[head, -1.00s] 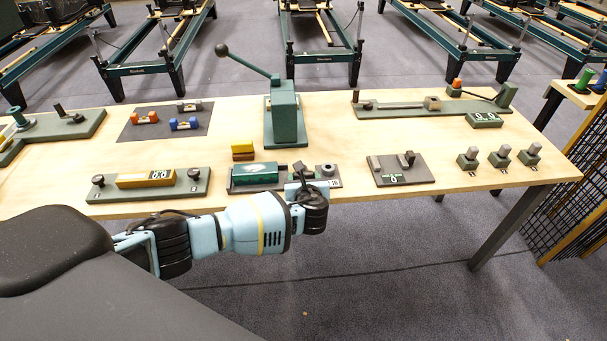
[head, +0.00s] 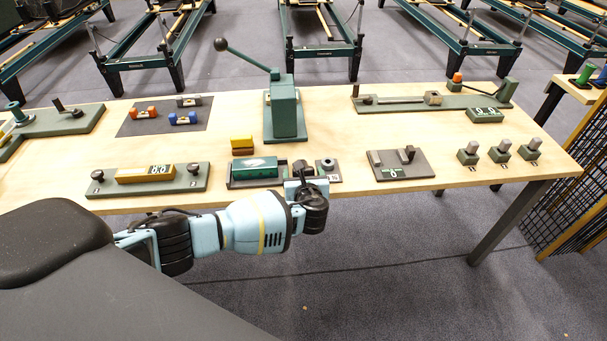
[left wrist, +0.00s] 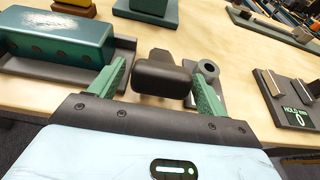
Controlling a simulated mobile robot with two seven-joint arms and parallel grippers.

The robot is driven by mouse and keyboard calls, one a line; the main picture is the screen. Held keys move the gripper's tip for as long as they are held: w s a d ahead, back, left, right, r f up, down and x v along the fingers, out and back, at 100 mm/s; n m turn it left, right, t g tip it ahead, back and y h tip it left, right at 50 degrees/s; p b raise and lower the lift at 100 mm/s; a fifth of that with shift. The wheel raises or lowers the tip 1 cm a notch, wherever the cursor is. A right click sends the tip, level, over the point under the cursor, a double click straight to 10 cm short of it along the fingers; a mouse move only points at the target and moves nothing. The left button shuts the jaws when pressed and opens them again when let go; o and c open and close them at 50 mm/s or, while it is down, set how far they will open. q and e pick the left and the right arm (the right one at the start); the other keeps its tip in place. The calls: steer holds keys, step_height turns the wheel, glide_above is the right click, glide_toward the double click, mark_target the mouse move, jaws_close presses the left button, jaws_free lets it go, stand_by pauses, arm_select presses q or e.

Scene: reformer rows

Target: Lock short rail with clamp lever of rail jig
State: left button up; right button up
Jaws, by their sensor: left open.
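The short rail (head: 255,168) is a dark green block lying in the rail jig (head: 231,183) at the table's front edge. In the left wrist view the short rail (left wrist: 68,44) shows a row of round holes along its side, and the jig (left wrist: 122,47) is grey. The clamp lever (left wrist: 163,76) has a black, rounded handle to the right of the rail. My left gripper (left wrist: 158,84) is open, with one green finger on each side of the handle and visible gaps. In the head view my left gripper (head: 303,183) is at the jig's right part, its fingertips hard to make out.
A plate with a "0" display (head: 397,172) lies further right. Yellow blocks (head: 242,142) and a green lever press (head: 286,112) stand behind. Table is clear between them.

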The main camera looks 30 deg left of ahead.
steer(key=shift+s, duration=0.1)
arm_select(q)
steer(key=shift+s+d+r, duration=0.1)
steer(key=shift+s+r, duration=0.05)
steer(key=p+v, duration=0.2)
steer(key=v, duration=0.5)
steer(key=shift+s, duration=0.2)
arm_select(e)
steer(key=shift+w+r, duration=0.35)
steer(key=shift+r, duration=0.25)
steer(key=shift+w+r, duration=0.3)
steer(key=shift+r, duration=0.3)
steer(key=shift+d, duration=0.1)
